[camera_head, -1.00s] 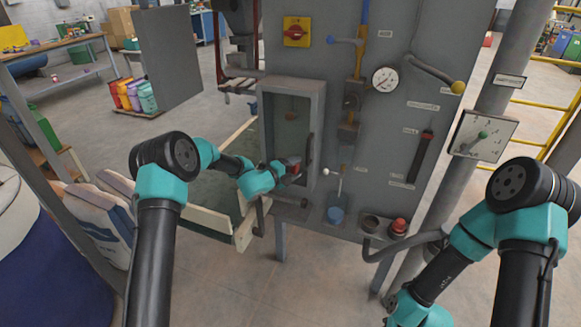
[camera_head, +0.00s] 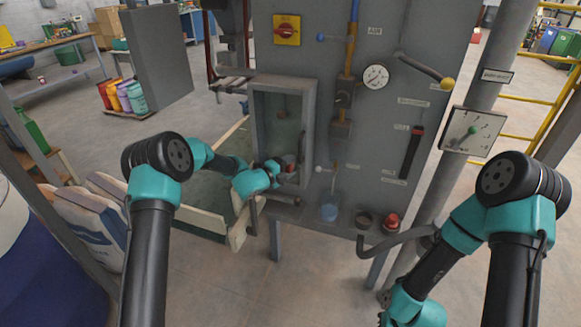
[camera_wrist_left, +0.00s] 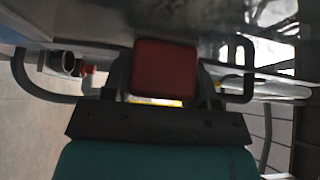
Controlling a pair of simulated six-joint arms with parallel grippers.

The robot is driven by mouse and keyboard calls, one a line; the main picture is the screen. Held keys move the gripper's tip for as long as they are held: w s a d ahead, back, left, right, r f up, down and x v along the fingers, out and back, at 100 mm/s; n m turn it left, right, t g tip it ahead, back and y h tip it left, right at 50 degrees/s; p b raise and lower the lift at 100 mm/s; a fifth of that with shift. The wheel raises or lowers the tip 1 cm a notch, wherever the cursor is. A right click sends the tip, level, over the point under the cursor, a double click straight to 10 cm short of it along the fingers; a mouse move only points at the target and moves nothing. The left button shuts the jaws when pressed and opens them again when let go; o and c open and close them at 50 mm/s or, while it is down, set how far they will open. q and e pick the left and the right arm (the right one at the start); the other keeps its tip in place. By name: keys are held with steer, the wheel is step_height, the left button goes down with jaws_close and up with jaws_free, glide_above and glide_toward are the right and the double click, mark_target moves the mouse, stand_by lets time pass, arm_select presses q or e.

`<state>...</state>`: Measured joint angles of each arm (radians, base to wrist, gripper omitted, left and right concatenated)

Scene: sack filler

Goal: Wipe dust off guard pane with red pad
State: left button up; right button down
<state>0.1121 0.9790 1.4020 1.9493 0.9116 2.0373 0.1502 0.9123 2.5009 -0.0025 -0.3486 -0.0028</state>
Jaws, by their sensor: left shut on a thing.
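The guard pane (camera_head: 276,120) is a greenish glass panel in a grey frame on the front of the grey cabinet. My left gripper (camera_head: 286,166) is at the lower part of the pane. In the left wrist view my left gripper (camera_wrist_left: 165,85) is shut on the red pad (camera_wrist_left: 165,68), which sits between its fingers close to a dark glossy surface. Whether the pad touches the pane I cannot tell. In the head view the pad is mostly hidden by the gripper. Dust is too faint to make out. My right gripper is out of view; only its arm shows at the lower right.
A vertical handle (camera_head: 302,146) stands at the pane's right side. A gauge (camera_head: 376,77) and a yellow-knobbed lever (camera_head: 428,70) are to the right.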

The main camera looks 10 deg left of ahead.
arm_select(q)
steer(key=shift+w+a, duration=0.15)
steer(key=shift+a, duration=0.7)
steer(key=shift+w+a, duration=0.15)
steer(key=shift+a, duration=0.7)
steer(key=shift+w+a, duration=0.3)
steer(key=shift+a, duration=0.65)
steer(key=shift+w+a, duration=0.25)
steer(key=shift+a, duration=0.7)
steer(key=shift+r, duration=0.1)
steer(key=shift+w+a, duration=0.15)
steer(key=shift+a, duration=0.75)
steer(key=shift+w+a, duration=0.1)
steer(key=shift+a, duration=0.8)
steer(key=shift+w+r, duration=0.1)
steer(key=shift+r, duration=0.55)
